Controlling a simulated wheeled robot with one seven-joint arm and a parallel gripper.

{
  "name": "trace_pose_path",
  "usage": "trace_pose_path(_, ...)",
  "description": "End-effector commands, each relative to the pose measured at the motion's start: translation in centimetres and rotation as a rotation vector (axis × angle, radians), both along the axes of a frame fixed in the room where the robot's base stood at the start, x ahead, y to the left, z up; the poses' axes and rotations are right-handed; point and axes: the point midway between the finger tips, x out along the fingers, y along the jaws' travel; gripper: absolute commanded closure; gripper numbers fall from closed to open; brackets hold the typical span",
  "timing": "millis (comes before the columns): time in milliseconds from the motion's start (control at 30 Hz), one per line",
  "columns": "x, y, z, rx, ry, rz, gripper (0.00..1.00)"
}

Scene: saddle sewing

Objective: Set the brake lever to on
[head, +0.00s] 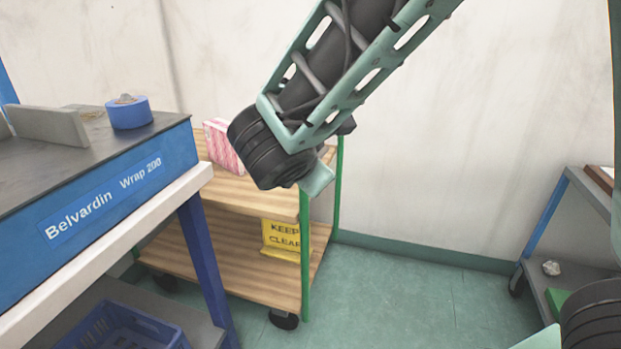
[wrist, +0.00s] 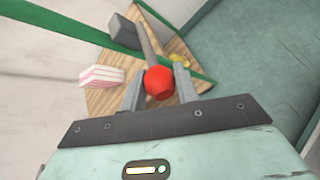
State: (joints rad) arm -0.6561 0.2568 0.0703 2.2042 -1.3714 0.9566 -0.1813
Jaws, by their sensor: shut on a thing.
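The brake lever shows in the wrist view as a grey bar (wrist: 147,45) with a round red knob (wrist: 158,83) at its near end. The bar runs up to a dark grey block (wrist: 123,28). My gripper (wrist: 159,87) has one finger on each side of the red knob and is shut on it. In the head view my arm reaches over the wooden trolley (head: 240,262), and I cannot make out the lever or the fingers there. No on or off marking can be read.
A pink-and-white striped box (head: 222,147) stands on the trolley's top shelf. A yellow "KEEP CLEAR" sign (head: 282,239) is lower down. A blue table (head: 110,185) stands at left, a grey cart (head: 563,230) at right. The green floor (head: 410,300) between is clear.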

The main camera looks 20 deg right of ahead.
Motion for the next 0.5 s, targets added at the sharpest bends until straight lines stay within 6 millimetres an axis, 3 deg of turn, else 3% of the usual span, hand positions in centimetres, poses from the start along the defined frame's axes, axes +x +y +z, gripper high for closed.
trace_pose_path(100,-0.13,0.06,-1.08,0.003,0.007,0.000,1.00)
trace_pose_path(500,-0.24,0.10,-1.55,0.005,0.011,0.001,1.00)
